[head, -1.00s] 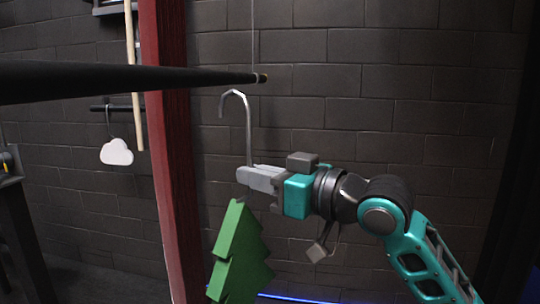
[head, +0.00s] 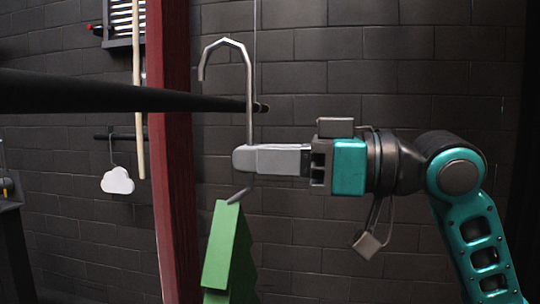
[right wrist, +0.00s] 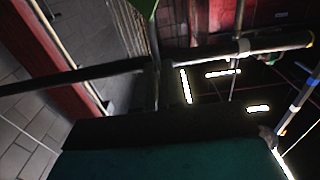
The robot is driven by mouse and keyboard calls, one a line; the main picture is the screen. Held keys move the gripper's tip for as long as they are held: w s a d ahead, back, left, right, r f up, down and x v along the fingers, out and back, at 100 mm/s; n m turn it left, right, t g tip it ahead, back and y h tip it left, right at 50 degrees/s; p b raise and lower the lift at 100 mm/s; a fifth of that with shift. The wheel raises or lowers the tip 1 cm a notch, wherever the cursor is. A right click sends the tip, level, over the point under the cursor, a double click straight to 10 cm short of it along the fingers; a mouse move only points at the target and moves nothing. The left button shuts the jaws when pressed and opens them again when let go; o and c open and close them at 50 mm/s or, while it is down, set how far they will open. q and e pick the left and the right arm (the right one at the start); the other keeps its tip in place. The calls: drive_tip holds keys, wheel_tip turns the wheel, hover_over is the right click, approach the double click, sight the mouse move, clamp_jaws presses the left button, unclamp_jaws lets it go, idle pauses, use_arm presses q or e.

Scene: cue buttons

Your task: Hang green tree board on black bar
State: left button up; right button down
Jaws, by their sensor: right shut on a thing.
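The green tree board (head: 228,250) hangs below a metal hook (head: 248,95), its lower part cut off by the frame in the head view. My right gripper (head: 246,159) is shut on the hook's straight shank, below the bend. The black bar (head: 120,93) comes in from the left and ends just right of the shank. The shank crosses in front of the bar near its tip, and the hook's bend is above the bar, opening left. I cannot tell whether they touch. A green edge of the board (right wrist: 146,8) shows at the top of the right wrist view. My left gripper is not in view.
A dark red post (head: 172,180) stands behind the bar. A white cloud board (head: 117,181) hangs from another dark bar (head: 120,136) at the left. A dark brick wall (head: 400,65) is behind. The space right of the bar's tip is clear.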

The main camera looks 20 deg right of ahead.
drive_tip(key=shift+w+a+r, duration=0.25)
drive_tip(key=shift+w+a, duration=0.05)
drive_tip(key=shift+a, duration=0.15)
drive_tip(key=shift+p+x, duration=0.5)
drive_tip(key=shift+x, duration=1.5)
use_arm(q)
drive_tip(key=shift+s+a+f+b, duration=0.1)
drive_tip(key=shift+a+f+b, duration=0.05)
drive_tip(key=shift+b, duration=0.3)
use_arm(e)
drive_tip(key=w+a+f, duration=0.3)
drive_tip(key=w+a, duration=0.2)
drive_tip(key=a, duration=0.3)
drive_tip(key=shift+w, duration=0.35)
